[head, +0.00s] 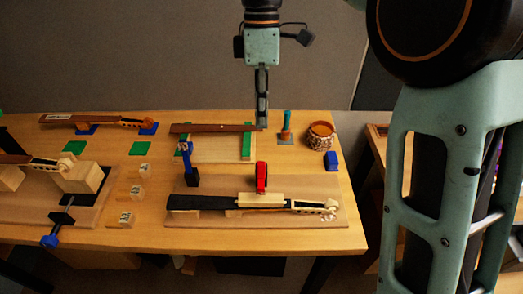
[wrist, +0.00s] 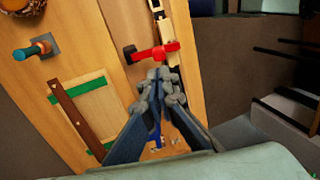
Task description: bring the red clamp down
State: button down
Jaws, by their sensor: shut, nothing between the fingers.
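The red clamp (head: 261,177) stands upright at the wooden block on the violin neck (head: 200,201), on the board at the front right of the bench. In the wrist view the red clamp (wrist: 155,52) lies just beyond my fingertips, with its dark end to the left. My gripper (head: 262,126) is shut and empty. It points down above the back of the bench, behind the clamp in the head view. In the wrist view the fingertips of my gripper (wrist: 158,88) meet below the clamp's picture. I cannot tell whether the clamp presses on the block.
A blue clamp (head: 190,165) stands left of the red one. Behind are a fingerboard (head: 210,128) on a green-edged frame, a teal-handled tool (head: 286,127), a woven pot (head: 320,135) and a blue block (head: 331,160). Small labelled blocks (head: 137,192) stand to the left.

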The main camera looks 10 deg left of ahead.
aim_at(261, 165)
jog(key=x, duration=0.9)
jog(key=shift+s+f, duration=0.15)
jog(key=shift+s, duration=0.2)
jog(key=shift+s+d+f+t+b, duration=0.15)
jog(key=shift+s+f+t+b, duration=0.2)
jog(key=shift+b, duration=0.6)
jog(key=shift+s+d+f+t, duration=0.1)
jog(key=shift+s+t, duration=0.15)
jog(key=shift+s, duration=0.15)
jog(key=shift+w+a+r+p, duration=0.2)
jog(key=shift+w+r+p, duration=0.15)
jog(key=shift+w+p, duration=0.4)
jog(key=shift+r+p, duration=0.45)
jog(key=shift+r, duration=0.05)
notch_tip(261, 165, up, 13)
jog(key=p, duration=0.2)
jog(key=shift+p, duration=0.3)
